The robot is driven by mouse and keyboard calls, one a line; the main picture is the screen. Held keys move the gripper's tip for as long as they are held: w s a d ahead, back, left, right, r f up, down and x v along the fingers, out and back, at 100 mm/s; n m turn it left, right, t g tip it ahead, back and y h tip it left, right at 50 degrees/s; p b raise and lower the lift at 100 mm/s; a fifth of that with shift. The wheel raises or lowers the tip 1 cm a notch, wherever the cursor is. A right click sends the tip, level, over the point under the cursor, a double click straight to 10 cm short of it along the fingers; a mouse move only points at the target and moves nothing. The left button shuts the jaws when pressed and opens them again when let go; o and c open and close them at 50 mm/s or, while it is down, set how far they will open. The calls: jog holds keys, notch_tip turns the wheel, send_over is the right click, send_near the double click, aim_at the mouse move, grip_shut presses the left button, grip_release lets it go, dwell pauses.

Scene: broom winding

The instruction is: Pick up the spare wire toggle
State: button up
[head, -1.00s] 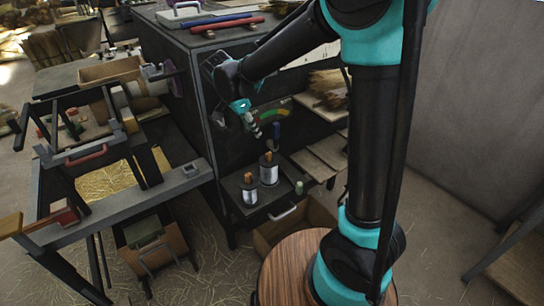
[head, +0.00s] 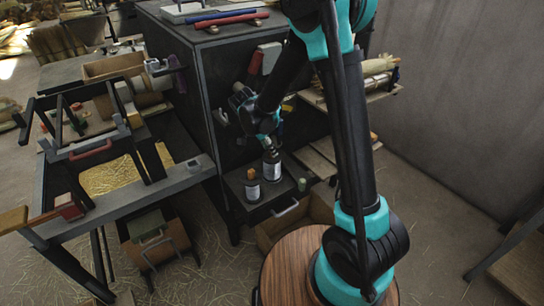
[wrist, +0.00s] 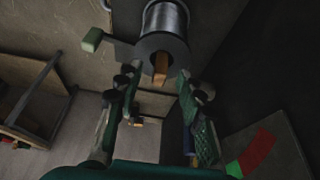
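Two spools of silvery wire stand upright on a dark pull-out tray (head: 262,213): a nearer one (head: 252,192) with an orange-brown wooden toggle (head: 251,176), and a farther one (head: 271,172). My gripper (head: 268,143) is directly above the farther spool and hides its top in the head view. In the wrist view my gripper (wrist: 158,78) is open, its fingers on either side of that spool's wooden toggle (wrist: 160,67), beyond which the spool (wrist: 166,20) shows. I cannot see contact. I cannot tell which toggle is the spare.
A dark cabinet (head: 192,90) rises behind the tray. A cardboard box (head: 318,208) is at the lower right, and a workbench (head: 130,200) stands left.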

jog(key=shift+x, duration=0.95)
grip_shut()
notch_tip(320, 180, up, 20)
